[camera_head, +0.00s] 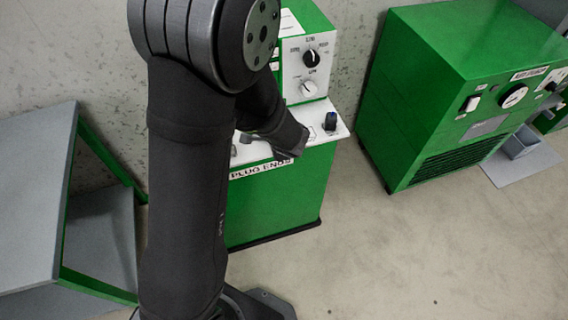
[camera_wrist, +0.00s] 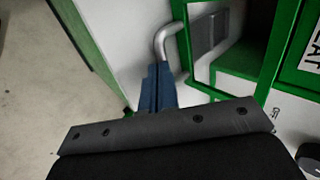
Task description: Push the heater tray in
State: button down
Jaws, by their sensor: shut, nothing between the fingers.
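In the wrist view, a bent grey metal handle (camera_wrist: 172,34) rises from a white surface beside an opening with a green frame. A grey slotted part (camera_wrist: 209,36), which looks like part of the heater tray, shows behind the handle, inside the green frame. My gripper (camera_wrist: 157,72) has blue fingers, shut and empty. Their tips are right at the handle's near end; I cannot tell whether they touch. In the head view, my arm hides the gripper and most of the tray area of the green machine (camera_head: 285,196).
A dial panel (camera_head: 308,62) stands above. Another green machine (camera_head: 425,100) is at right, with open floor between. A grey-and-green stand (camera_head: 35,195) is at left.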

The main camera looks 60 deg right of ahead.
jog(key=w+d, duration=0.5)
dwell(0.3)
jog(key=s+a, duration=0.1)
jog(key=s+a+r, duration=0.1)
jog(key=s+a, duration=0.1)
jog(key=shift+s+r, duration=0.2)
jog(key=shift+r, duration=0.1)
jog(key=v, duration=0.9)
jog(key=shift+f, duration=0.15)
